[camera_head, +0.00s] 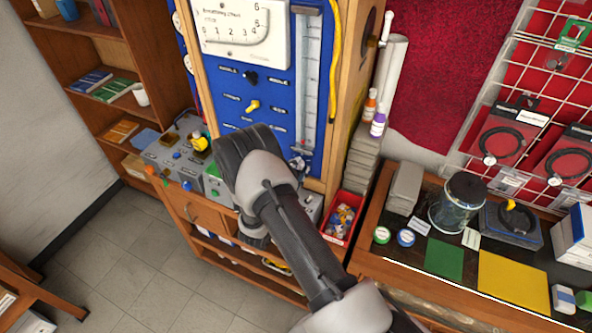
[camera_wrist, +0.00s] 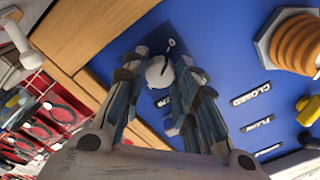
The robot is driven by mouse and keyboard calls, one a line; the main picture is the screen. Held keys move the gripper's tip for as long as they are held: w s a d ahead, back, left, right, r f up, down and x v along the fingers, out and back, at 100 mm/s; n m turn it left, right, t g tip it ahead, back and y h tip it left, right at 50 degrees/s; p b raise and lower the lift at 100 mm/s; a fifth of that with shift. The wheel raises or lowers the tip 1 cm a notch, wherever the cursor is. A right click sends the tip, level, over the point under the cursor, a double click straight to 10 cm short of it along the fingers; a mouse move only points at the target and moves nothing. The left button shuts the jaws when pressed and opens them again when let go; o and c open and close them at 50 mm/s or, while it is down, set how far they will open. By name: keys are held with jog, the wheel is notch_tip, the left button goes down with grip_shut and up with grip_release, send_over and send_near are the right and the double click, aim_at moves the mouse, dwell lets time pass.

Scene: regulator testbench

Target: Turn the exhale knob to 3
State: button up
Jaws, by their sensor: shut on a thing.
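In the wrist view my gripper (camera_wrist: 160,78) has its two fingers on either side of a pale round knob (camera_wrist: 159,70) with a dark pointer line, and is shut on it. The knob sits on the blue panel (camera_wrist: 215,40); a small white mark that looks like a 0 lies just beyond it. I cannot read a label naming this knob. In the head view the blue panel (camera_head: 285,75) stands upright in a wooden frame, and my arm covers its lower part. The gripper's grip is hidden there.
A yellow knob (camera_head: 253,106) and a black knob (camera_head: 250,77) are higher on the panel, below a gauge (camera_head: 235,30). An orange ribbed fitting (camera_wrist: 297,42) stands out from the panel. A red bin (camera_head: 340,217) and a glass jar (camera_head: 458,205) are to the right.

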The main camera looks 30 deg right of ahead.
jog(key=shift+c, duration=1.4)
